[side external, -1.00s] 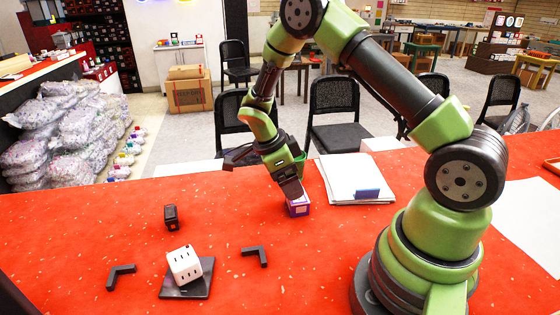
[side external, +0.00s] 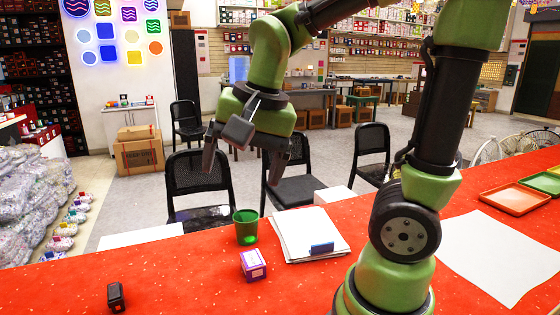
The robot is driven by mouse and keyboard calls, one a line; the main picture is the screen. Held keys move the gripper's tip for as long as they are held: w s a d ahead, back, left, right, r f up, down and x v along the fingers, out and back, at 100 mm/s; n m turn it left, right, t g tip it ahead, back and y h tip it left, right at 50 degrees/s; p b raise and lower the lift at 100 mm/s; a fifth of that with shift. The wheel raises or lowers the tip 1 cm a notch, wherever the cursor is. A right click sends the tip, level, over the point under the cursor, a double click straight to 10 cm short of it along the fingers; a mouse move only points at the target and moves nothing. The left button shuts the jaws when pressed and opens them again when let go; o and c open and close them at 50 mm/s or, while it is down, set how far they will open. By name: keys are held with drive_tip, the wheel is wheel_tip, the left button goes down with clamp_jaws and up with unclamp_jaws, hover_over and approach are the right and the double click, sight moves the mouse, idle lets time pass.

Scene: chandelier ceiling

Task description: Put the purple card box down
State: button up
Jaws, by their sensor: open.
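The purple card box (side external: 253,265) stands on the red table in the side view, purple with a pale top and a light label on one side. My gripper (side external: 243,168) is high above and behind it in the picture, pointing down. Its two dark fingers are spread wide with nothing between them. The box is apart from the gripper and nothing covers it.
A green cup (side external: 246,228) stands just behind the box. A stack of white paper (side external: 305,235) with a blue block (side external: 321,248) lies to the right. A small black object (side external: 116,297) is at the front left. Orange and green trays (side external: 514,200) lie at the far right. Red table shows bare left of the box.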

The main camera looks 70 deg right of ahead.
drive_tip(key=s+a+r+n+t+y, duration=0.1)
drive_tip(key=s+a+r+n+t, duration=0.1)
drive_tip(key=s+n, duration=0.5)
drive_tip(key=shift+a+r+n+t+y, duration=0.2)
drive_tip(key=shift+a+n+t+y, duration=0.2)
drive_tip(key=shift+a+n+t, duration=0.4)
